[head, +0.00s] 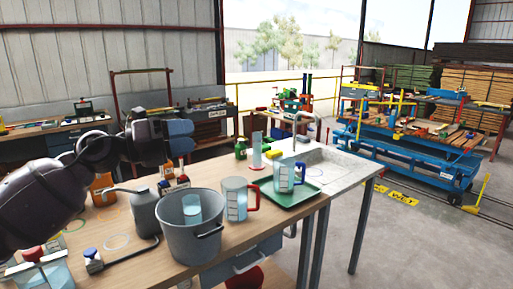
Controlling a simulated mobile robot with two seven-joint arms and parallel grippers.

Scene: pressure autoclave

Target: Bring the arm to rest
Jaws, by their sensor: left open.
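My left arm comes in from the left, and my left gripper (180,136) hangs in the air above the back part of the wooden bench. Its blue fingertips point to the right and look empty. It is apart from everything on the bench. Below it stands a grey metal pot (190,240) with a beaker of pale blue liquid (192,209) inside. No lid is on the pot. My right gripper does not show.
A grey can (145,215) stands left of the pot, and a red-handled measuring jug (235,199) right of it. A blue-handled jug (283,177) stands on a green tray (292,198). A sink with a tap (307,124) lies beyond.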

